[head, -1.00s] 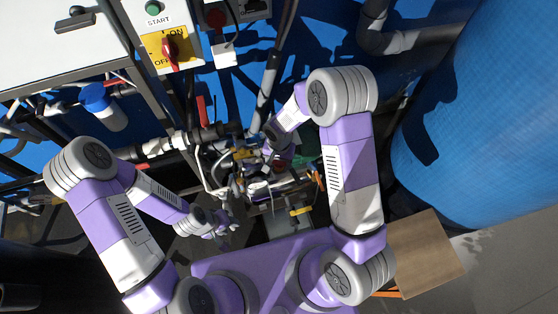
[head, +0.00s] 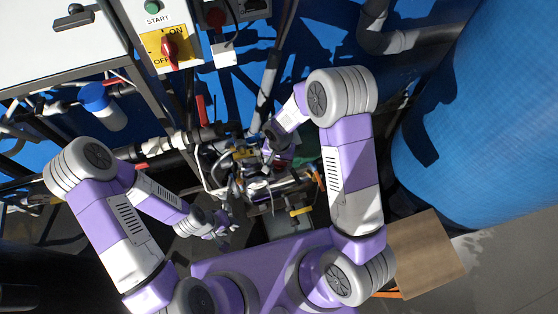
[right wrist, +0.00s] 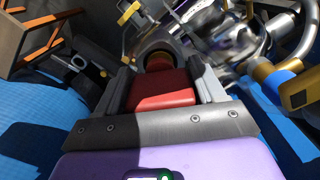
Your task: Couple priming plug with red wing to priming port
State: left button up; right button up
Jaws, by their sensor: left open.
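In the right wrist view, the red wing of the priming plug (right wrist: 165,90) sits between the fingers of my right gripper (right wrist: 163,88), which is shut on it. A brass-coloured band shows just beyond the wing, in front of a dark round opening (right wrist: 157,47) that looks like the priming port. I cannot tell whether the plug is seated in it. In the head view, my right gripper (head: 257,166) is small and partly hidden among the metal fittings. My left gripper (head: 222,228) is open and empty, low and left of the fittings.
Shiny pipework and fittings (right wrist: 225,35) crowd around the plug. A yellow-handled part (head: 300,211) sits just right of my left gripper. A control panel with a red switch (head: 169,48) is at upper left. A large blue tank (head: 480,120) fills the right side.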

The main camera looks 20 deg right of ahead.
jog(key=o, duration=0.4)
jog(key=shift+c, duration=0.2)
notch_tip(320, 180, up, 8)
jog(key=shift+f+p, duration=0.15)
jog(key=shift+p, duration=0.8)
jog(key=shift+f, duration=0.1)
